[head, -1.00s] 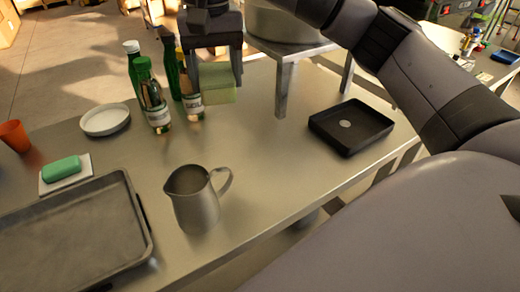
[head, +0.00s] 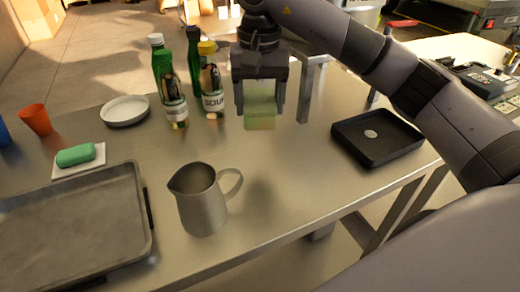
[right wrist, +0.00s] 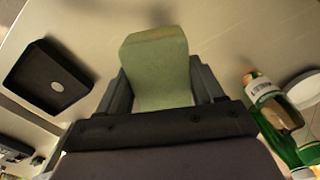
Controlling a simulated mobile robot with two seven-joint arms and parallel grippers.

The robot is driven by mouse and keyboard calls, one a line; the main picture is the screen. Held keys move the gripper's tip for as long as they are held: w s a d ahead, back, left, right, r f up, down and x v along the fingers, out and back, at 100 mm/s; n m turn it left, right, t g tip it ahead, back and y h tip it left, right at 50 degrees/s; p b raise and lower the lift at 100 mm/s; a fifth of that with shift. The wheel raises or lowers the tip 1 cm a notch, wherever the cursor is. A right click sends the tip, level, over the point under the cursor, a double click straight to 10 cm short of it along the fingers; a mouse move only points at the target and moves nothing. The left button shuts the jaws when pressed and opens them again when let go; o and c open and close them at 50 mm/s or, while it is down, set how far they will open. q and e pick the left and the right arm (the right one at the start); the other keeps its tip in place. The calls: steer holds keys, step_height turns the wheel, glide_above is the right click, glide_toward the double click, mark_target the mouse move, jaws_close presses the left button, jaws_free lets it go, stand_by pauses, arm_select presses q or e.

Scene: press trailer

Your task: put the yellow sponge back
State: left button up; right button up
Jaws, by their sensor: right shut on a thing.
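The yellow sponge (head: 260,108) is a pale yellow-green block, held between the fingers of my right gripper (head: 260,98). The gripper is shut on it and points down, above the table just right of the bottles. In the right wrist view the sponge (right wrist: 157,65) sticks out between the two fingers of the gripper (right wrist: 160,90). A green sponge (head: 76,155) lies on a small white tile (head: 93,166) at the left. A black shallow tray (head: 400,152) with a pale round spot stands on the right. My left gripper is out of view.
Several bottles (head: 176,108) stand left of my right gripper. A metal pitcher (head: 203,205) stands at the front, beside a large grey tray (head: 70,235). A white dish (head: 125,111) and an orange cup (head: 36,119) are at left. Bare table lies between the pitcher and black tray.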

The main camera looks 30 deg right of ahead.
mark_target(260, 160)
step_height(260, 160, down, 11)
steer(key=shift+f, duration=0.2)
stand_by(0.3)
steer(key=shift+f, duration=0.25)
steer(key=o, duration=0.9)
steer(key=shift+r, duration=0.1)
steer(key=shift+o, duration=0.2)
steer(key=shift+r, duration=0.1)
step_height(260, 160, up, 12)
steer(key=shift+r, duration=0.1)
